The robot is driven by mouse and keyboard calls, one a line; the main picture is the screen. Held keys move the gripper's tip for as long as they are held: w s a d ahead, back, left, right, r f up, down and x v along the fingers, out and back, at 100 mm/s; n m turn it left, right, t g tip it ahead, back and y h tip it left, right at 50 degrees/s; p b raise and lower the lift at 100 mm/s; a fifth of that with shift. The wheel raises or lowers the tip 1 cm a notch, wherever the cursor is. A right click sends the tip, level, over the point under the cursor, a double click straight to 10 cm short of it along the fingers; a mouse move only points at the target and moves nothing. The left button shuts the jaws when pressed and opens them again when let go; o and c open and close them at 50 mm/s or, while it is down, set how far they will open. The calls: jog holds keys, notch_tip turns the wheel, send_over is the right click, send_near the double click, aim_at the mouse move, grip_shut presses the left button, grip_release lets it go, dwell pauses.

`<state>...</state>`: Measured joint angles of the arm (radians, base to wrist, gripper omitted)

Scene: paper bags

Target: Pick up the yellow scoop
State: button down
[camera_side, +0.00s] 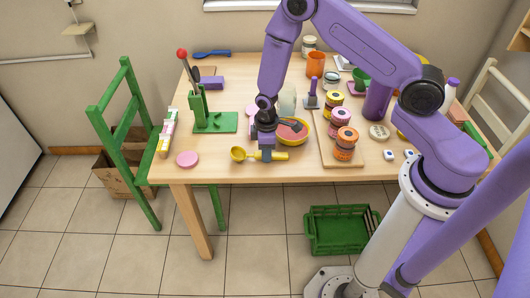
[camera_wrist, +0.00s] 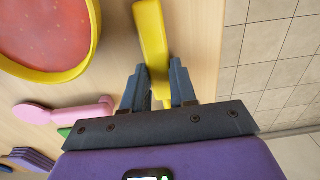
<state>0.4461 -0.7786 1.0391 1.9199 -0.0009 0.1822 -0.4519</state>
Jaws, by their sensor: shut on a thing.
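In the wrist view the yellow scoop (camera_wrist: 151,35) runs up from between the two fingers of my gripper (camera_wrist: 157,82). The gripped part is partly hidden by the fingers. I cannot tell whether the scoop rests on the table or is slightly raised.
A yellow-rimmed bowl with red contents (camera_side: 303,131) stands close behind my gripper. Stacked jars (camera_side: 345,143) stand on a wooden board to the right. A green lever stand (camera_side: 215,122) is at the left. A pink disc (camera_side: 187,159) lies near the front left.

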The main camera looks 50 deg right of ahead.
jog(key=shift+r, duration=0.7)
jog(key=s+d+r, duration=0.1)
jog(key=s+r, duration=1)
jog(key=s, duration=0.2)
jog(key=shift+s+d+r, duration=0.15)
jog(key=shift+s+d, duration=0.2)
jog(key=shift+s, duration=0.05)
jog(key=w+d+m+y, duration=0.1)
jog(key=w+m, duration=0.6)
jog(key=m, duration=0.7)
jog(key=w+d+m+y, duration=0.1)
jog(key=w+m+y, duration=0.3)
jog(key=m, duration=1)
jog(key=shift+w+d+t, duration=0.3)
jog(key=shift+w+d, duration=0.1)
jog(key=shift+w, duration=1.35)
